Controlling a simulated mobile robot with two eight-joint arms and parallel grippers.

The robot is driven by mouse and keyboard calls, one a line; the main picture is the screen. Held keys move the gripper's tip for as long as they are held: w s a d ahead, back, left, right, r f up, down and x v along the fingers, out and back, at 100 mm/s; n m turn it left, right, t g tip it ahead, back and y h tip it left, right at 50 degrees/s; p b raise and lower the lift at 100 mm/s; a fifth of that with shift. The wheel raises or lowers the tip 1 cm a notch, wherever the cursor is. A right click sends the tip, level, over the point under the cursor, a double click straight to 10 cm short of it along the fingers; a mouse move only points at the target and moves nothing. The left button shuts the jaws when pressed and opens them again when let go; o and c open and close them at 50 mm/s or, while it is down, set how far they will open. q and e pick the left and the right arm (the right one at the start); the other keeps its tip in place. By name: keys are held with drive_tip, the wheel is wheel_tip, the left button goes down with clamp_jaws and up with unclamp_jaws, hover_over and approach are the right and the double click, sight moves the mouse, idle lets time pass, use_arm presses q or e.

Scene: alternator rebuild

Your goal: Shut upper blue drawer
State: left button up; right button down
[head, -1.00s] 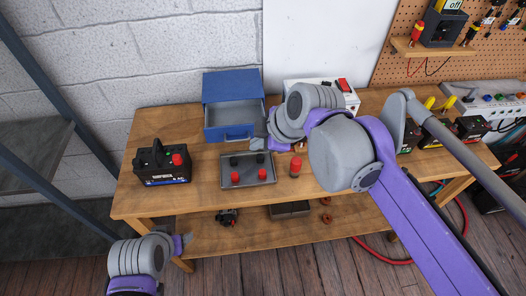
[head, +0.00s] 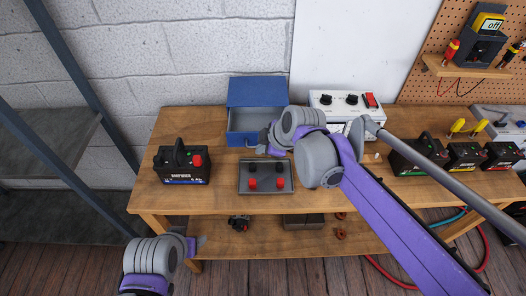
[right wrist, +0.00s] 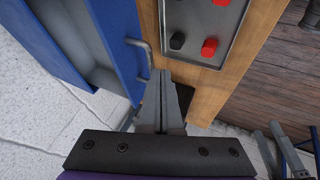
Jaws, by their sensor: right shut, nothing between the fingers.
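The blue drawer cabinet (head: 257,92) stands at the back of the workbench. Its upper drawer (head: 243,122) is pulled out, and its grey inside shows empty. My right gripper (head: 264,141) is shut and empty at the drawer's front right, hiding part of it. In the right wrist view the shut fingers (right wrist: 163,90) point along the blue drawer front (right wrist: 118,45), close to its metal handle (right wrist: 142,55); I cannot tell whether they touch. My left gripper (head: 194,244) is low at the left, off the bench's front; its finger opening is unclear.
A grey tray (head: 244,187) with red and black knobs lies just in front of the drawer. A black battery (head: 182,163) stands to its left. A white power unit (head: 342,105) stands right of the cabinet. More batteries (head: 465,156) are at the right.

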drive_tip(key=shift+w, duration=0.15)
drive_tip(key=p, duration=0.1)
hover_over(258, 127)
drive_tip(key=s+d, duration=0.1)
drive_tip(key=s, duration=0.1)
drive_tip(key=shift+w, duration=0.1)
idle(0.4)
